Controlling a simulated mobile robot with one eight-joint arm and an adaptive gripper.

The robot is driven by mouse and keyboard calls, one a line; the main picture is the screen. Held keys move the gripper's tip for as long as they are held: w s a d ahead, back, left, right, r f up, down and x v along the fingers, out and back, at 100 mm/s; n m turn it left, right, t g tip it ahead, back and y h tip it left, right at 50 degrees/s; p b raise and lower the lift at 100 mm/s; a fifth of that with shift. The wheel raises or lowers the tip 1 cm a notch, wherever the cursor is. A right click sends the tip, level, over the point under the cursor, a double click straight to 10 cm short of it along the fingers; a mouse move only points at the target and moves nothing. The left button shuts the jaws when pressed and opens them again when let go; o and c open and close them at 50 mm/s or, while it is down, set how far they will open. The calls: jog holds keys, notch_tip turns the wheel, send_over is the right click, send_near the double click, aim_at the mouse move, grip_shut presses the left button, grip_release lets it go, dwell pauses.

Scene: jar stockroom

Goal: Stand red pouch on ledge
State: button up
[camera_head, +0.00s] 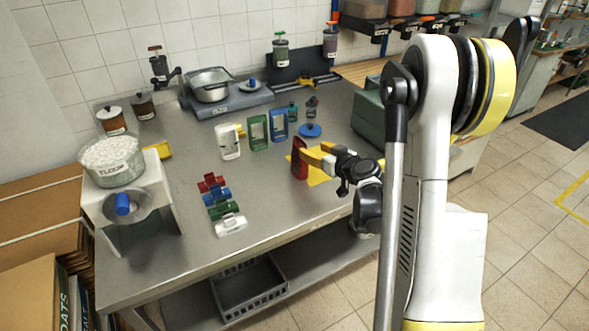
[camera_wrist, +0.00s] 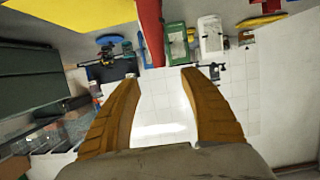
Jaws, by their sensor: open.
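The red pouch (camera_head: 299,161) stands upright on the steel worktop at the left edge of a yellow mat (camera_head: 318,176). My gripper (camera_head: 308,154) is right beside it in the head view, its yellow fingers hiding part of the pouch's right side. In the wrist view the picture is turned over. My gripper (camera_wrist: 160,70) is open there, with the red pouch (camera_wrist: 150,30) at the top, around the gap between the fingertips and closer to the left one. Contact cannot be told. I cannot make out for certain which surface is the ledge.
White (camera_head: 230,142), green (camera_head: 258,133) and blue (camera_head: 279,125) pouches stand left of and behind the red one. A blue lid (camera_head: 310,130) lies behind; a green box (camera_head: 372,122) stands right. The worktop's front centre is clear.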

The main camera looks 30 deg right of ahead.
aim_at(302, 144)
jog(key=b+x, duration=0.3)
jog(key=x, duration=0.6)
jog(key=shift+f, duration=0.2)
jog(key=shift+w, duration=0.35)
jog(key=shift+r, duration=0.1)
grip_shut()
